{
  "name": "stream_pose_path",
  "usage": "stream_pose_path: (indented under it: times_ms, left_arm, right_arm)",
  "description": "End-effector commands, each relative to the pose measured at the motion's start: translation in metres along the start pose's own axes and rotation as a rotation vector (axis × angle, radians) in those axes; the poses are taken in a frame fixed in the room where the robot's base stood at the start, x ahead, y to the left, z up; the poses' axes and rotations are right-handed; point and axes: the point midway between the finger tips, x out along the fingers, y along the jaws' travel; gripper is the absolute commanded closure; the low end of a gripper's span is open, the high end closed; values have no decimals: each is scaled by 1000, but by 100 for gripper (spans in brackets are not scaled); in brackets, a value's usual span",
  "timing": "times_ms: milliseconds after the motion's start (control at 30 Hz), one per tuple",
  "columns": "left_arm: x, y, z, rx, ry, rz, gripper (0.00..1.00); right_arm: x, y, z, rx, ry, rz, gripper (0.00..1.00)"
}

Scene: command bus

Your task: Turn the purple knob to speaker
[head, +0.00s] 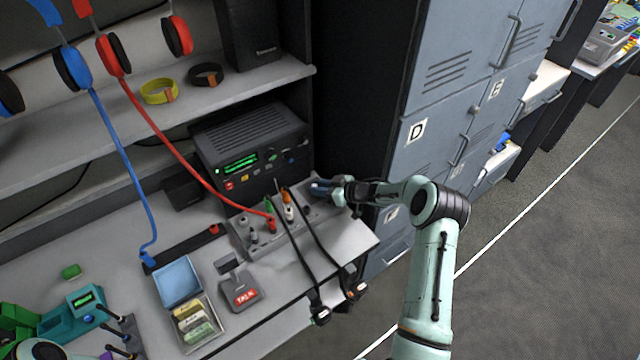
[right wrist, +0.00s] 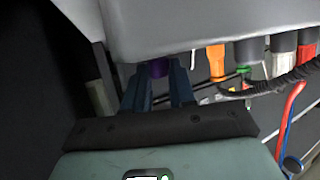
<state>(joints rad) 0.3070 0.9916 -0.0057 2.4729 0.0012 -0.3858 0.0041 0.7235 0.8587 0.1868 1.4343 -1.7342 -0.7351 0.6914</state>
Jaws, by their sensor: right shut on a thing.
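The purple knob (right wrist: 158,68) shows between the blue fingers of my right gripper (right wrist: 160,88) in the right wrist view. The fingers are shut on it. In the head view my right gripper (head: 322,188) is at the right end of the grey jack panel (head: 262,248), and it hides the knob there. The knob's pointer and any speaker label cannot be made out. Of my left arm only a piece shows at the bottom left; its gripper is not in view.
Green, orange and red plugs with cables stand in the panel, left of my right gripper. A black radio (head: 250,148) is behind it. A TALK pedestal (head: 240,294) and an open blue-lidded box (head: 178,282) are on the desk. Grey lockers (head: 440,100) rise to the right.

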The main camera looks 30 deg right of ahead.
Motion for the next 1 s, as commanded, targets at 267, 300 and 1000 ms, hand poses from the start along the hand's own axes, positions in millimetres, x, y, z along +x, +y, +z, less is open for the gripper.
stream_pose_path:
  times_ms: [267, 300, 1000]
  left_arm:
    - [-2, 1, -2, 1, 2, 1, 57]
    - [-2, 1, -2, 1, 2, 1, 57]
    - [-2, 2, -3, 1, 3, 1, 57]
  right_arm:
    - [1, 4, -4, -49, 4, -108, 100]
    - [1, 4, -4, -53, 4, -118, 100]
    - [0, 5, -4, -64, 2, -145, 50]
